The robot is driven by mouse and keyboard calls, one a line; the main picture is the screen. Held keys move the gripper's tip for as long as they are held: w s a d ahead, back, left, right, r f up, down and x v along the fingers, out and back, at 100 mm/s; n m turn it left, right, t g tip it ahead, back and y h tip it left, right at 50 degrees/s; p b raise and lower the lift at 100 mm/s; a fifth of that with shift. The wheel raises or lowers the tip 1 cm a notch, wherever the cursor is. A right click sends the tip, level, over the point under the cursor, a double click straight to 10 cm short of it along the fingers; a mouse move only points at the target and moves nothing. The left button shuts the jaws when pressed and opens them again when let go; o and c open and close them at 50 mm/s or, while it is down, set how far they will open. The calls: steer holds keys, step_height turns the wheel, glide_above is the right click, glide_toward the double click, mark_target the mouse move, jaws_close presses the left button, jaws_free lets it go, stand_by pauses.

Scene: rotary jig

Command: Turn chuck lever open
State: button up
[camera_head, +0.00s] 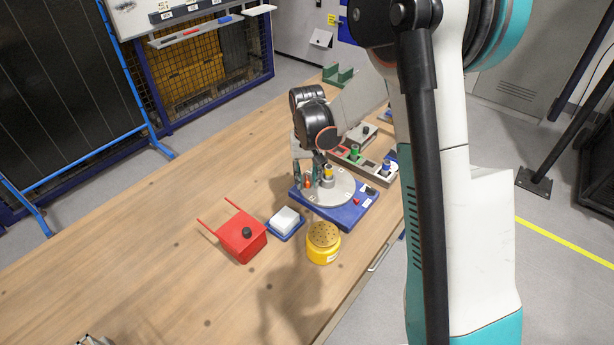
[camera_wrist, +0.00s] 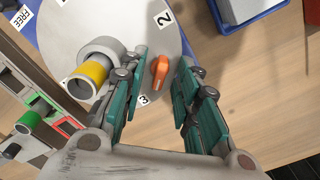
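The orange chuck lever (camera_wrist: 160,71) stands on the round grey turntable (camera_wrist: 135,25) near the number 3 mark. In the wrist view it lies between the two teal fingers of my gripper (camera_wrist: 158,95), with a gap on each side. My gripper is open around the lever and does not visibly touch it. Beside the lever is a grey chuck holding a yellow-banded cylinder (camera_wrist: 92,75). In the head view the turntable (camera_head: 345,190) sits on a blue base (camera_head: 325,214), and my gripper (camera_head: 309,178) reaches down over its left side. The lever's lower part is hard to make out.
A yellow perforated container (camera_head: 323,243), a blue tray with a white block (camera_head: 285,221) and a red box with handles (camera_head: 238,237) stand in front of the jig. A rack with coloured parts (camera_head: 365,162) is behind it. The table's left side is clear.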

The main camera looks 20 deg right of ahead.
mark_target(307, 179)
step_height(307, 179, up, 12)
stand_by(0.5)
stand_by(0.3)
